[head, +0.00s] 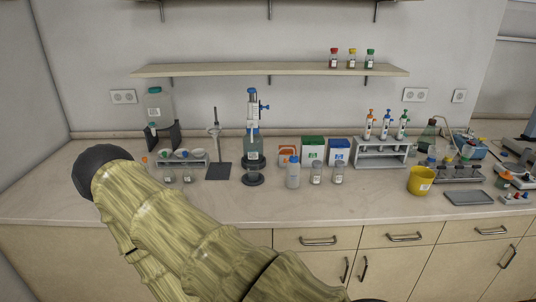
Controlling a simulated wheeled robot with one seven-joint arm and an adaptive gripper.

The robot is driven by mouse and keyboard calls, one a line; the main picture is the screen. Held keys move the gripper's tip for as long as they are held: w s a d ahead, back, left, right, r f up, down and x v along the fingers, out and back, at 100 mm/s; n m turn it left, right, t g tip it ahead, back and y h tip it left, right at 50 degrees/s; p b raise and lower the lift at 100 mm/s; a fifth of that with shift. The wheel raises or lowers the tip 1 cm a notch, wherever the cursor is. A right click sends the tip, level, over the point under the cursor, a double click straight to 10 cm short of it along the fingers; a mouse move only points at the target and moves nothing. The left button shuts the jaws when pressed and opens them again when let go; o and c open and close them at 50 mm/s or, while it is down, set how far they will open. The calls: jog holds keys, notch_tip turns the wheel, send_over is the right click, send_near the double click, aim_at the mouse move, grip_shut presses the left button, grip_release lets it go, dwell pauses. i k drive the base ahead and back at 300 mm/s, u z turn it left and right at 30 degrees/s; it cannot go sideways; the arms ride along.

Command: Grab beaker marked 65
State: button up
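Two small clear glass vessels with white labels, a left one (316,173) and a right one (338,173), stand on the counter right of the centre in the head view. Two more small glass vessels, one (169,174) and another (187,174), stand in front of a rack at the left. The labels are too small to read, so I cannot tell which is marked 65. My arm, in a yellowish cover with a dark rounded end, crosses the lower left. My gripper does not show.
A pipette stand (380,158), yellow bucket (421,181) and grey tray (468,198) are further right. The counter's front strip (340,208) is clear.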

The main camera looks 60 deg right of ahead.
aim_at(253, 172)
jog(key=z, duration=1.25)
